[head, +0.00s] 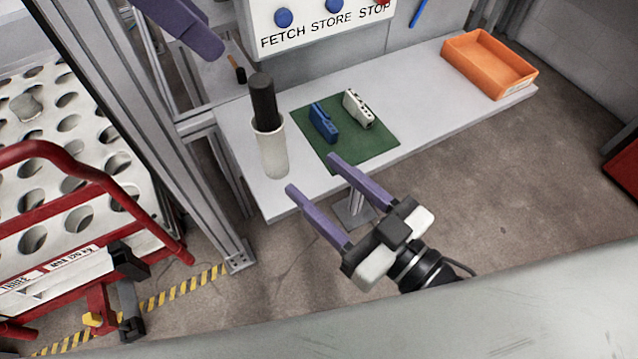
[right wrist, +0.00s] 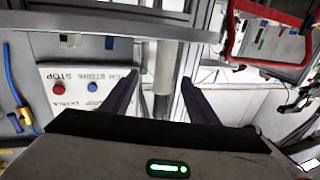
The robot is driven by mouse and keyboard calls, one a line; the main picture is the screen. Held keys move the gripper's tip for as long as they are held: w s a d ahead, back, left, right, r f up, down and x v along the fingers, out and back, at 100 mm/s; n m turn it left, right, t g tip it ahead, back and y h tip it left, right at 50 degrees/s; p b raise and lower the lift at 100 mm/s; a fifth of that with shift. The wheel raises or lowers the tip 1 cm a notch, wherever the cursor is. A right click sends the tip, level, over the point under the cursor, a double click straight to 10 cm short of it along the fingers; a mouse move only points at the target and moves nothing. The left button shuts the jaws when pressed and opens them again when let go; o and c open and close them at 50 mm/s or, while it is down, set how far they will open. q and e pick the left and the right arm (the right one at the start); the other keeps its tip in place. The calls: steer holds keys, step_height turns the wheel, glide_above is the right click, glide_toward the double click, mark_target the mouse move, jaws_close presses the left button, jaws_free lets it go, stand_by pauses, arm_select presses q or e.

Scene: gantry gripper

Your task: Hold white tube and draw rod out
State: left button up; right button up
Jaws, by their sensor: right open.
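The white tube (head: 272,152) stands upright on the grey bench near its left front corner. The black rod (head: 263,98) sticks up out of its top. My right gripper (head: 311,172) is open and empty, in front of the tube and to its right, apart from it in the head view. In the right wrist view the tube (right wrist: 167,60) shows beyond and between the two open fingers, with the dark rod below it in the picture. A purple finger of my left gripper (head: 190,28) shows at the top left, above the rod; the rest is cut off.
A green mat (head: 370,150) with a blue part (head: 323,123) and a white part (head: 358,108) lies right of the tube. An orange tray (head: 490,62) is at the bench's far right. A metal post (head: 150,120) and red-framed cart (head: 95,150) stand left. A button panel (head: 310,22) is behind.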

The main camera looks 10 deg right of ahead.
mark_target(281, 156)
steer(key=x, duration=0.7)
steer(key=a+x, duration=0.1)
steer(key=x, duration=0.2)
steer(key=shift+s+a+f, duration=0.1)
steer(key=shift+s+f, duration=0.05)
